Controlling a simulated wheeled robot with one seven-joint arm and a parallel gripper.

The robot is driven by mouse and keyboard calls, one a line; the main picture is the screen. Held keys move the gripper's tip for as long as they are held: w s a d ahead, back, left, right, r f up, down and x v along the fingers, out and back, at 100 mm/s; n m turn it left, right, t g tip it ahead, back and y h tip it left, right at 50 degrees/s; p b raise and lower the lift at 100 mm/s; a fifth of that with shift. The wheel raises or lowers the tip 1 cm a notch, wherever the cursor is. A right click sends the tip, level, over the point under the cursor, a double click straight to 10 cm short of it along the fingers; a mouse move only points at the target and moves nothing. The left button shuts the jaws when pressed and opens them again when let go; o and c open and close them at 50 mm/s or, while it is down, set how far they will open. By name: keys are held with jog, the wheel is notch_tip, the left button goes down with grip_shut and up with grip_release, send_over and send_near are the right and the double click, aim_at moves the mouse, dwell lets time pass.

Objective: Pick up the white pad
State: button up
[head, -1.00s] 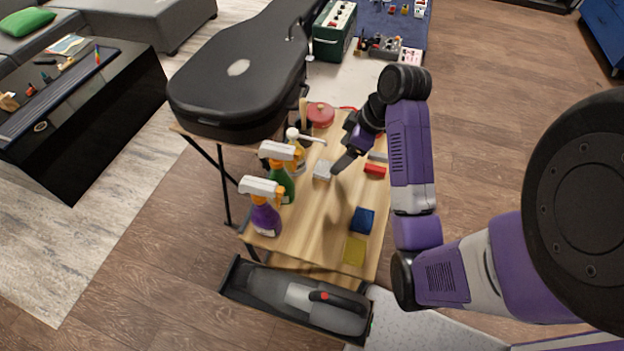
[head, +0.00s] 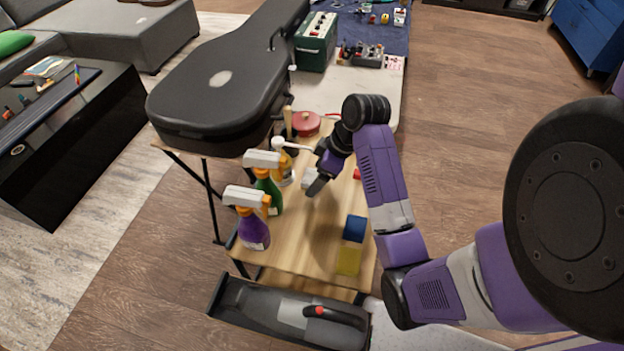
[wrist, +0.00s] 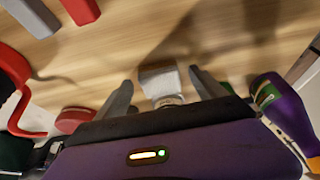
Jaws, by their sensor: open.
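The white pad (head: 310,178) lies on the wooden table (head: 300,240), partly hidden by my gripper in the head view. In the wrist view the white pad (wrist: 160,82) sits between the two fingers, towards their tips. My gripper (wrist: 158,80) is open, with one finger on each side of the pad and a gap visible on both sides. In the head view my gripper (head: 316,186) is low over the table beside the pad. I cannot tell whether the fingers touch the table.
A purple spray bottle (head: 253,232), a green one (head: 268,192) and an amber bottle (head: 285,165) stand left of the gripper. A red block (head: 357,174), blue block (head: 354,228) and yellow pad (head: 348,261) lie to the right and front. A red round container (head: 306,123) stands behind.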

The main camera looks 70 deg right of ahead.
jog(key=shift+c, duration=0.4)
jog(key=c, duration=1.5)
jog(key=shift+s+r, duration=0.15)
jog(key=shift+r, duration=0.3)
notch_tip(320, 180, up, 6)
jog(key=p, duration=0.2)
jog(key=shift+r+p, duration=0.25)
jog(key=shift+p, duration=0.1)
jog(key=shift+s+d+f+p, duration=0.1)
jog(key=shift+s+d+p, duration=0.75)
jog(key=shift+s, duration=2.4)
jog(key=shift+s+d+f+p, duration=0.1)
jog(key=shift+s+p, duration=1.45)
jog(key=shift+s, duration=1.7)
jog(key=shift+s+d+p, duration=0.45)
jog(key=shift+s+p, duration=0.75)
jog(key=shift+s, duration=2.05)
